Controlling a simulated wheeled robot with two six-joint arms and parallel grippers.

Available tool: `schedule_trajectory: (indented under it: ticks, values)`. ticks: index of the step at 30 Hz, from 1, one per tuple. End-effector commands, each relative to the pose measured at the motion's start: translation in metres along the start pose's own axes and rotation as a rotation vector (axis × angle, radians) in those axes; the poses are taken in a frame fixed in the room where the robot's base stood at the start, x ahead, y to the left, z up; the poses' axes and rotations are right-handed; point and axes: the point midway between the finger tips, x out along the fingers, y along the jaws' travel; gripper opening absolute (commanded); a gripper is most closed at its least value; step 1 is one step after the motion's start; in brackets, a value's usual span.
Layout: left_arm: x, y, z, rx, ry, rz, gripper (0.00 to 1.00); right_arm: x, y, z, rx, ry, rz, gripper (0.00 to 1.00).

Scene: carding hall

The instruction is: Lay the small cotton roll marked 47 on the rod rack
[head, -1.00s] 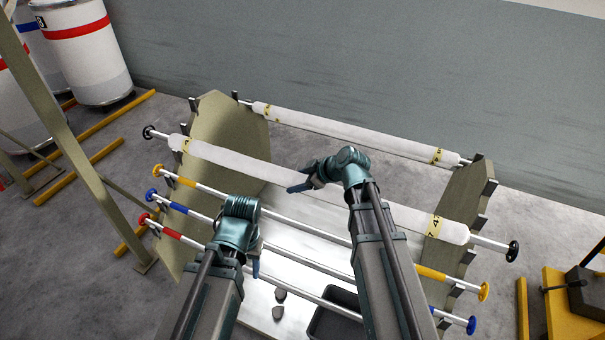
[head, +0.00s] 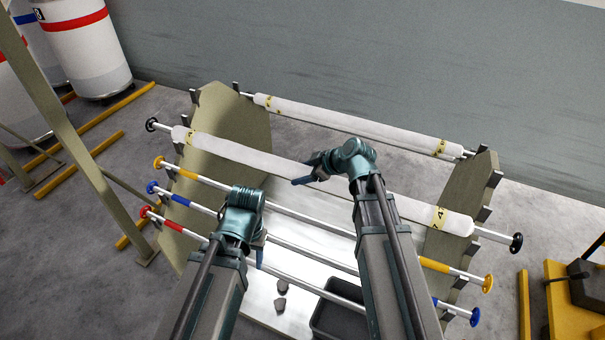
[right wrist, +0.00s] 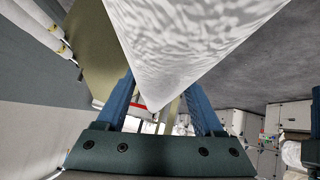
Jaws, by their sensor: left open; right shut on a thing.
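The small white cotton roll marked 47 (head: 295,174) lies on a black-knobbed rod, its yellow-and-black tag near the right end. It spans the rod rack (head: 228,112) between the two side panels. I cannot tell whether its rod ends touch the supports. My right gripper (head: 306,180) is shut on the roll near its middle. In the right wrist view the roll (right wrist: 185,45) fills the top, in front of the blue fingers. My left gripper (head: 260,256) is open and empty over the front rods; its fingertips are small and partly hidden.
A second white roll (head: 355,127) lies across the back of the rack. Rods with yellow, blue and red ends cross its front. A dark bin (head: 335,312) sits low beneath my arms. Drums (head: 85,50) stand at left, a yellow machine (head: 575,290) at right.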

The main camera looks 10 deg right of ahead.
Motion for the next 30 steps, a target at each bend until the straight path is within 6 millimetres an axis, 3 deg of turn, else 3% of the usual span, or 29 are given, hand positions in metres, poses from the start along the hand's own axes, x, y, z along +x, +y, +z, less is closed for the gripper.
schedule_trajectory:
  ticks: [30]
  values:
    - [0.051,0.005,-0.003,0.0,0.0,0.0,0.5,0.041,0.033,0.041,0.002,0.003,0.001,0.0]
